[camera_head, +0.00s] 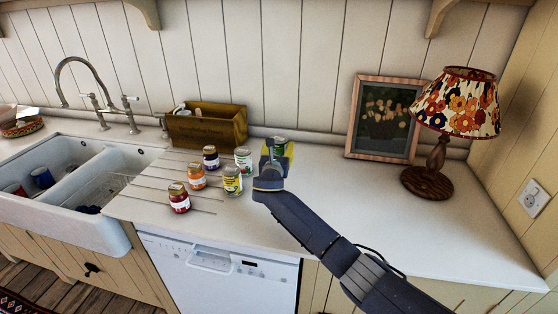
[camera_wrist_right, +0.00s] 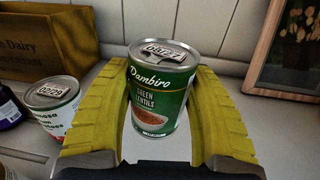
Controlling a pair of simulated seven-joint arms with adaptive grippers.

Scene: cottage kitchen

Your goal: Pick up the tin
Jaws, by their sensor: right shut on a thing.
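A green tin (camera_wrist_right: 158,90) labelled green lentils stands upright between the yellow fingers of my right gripper (camera_wrist_right: 155,110) in the wrist view. The fingers close around its sides. In the head view the tin (camera_head: 280,144) shows only in part, behind my right gripper (camera_head: 276,160), at the back of the counter. A white and green tin (camera_head: 243,158) and a yellow-labelled tin (camera_head: 232,180) stand to its left. I cannot tell whether the held tin touches the counter. My left gripper is not in view.
Several jars, such as a red one (camera_head: 179,200) and an orange one (camera_head: 197,177), stand left on the grooved drainer. A wooden box (camera_head: 208,128) is behind them. A picture frame (camera_head: 384,118) and a lamp (camera_head: 436,160) stand right. The sink (camera_head: 70,205) is far left.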

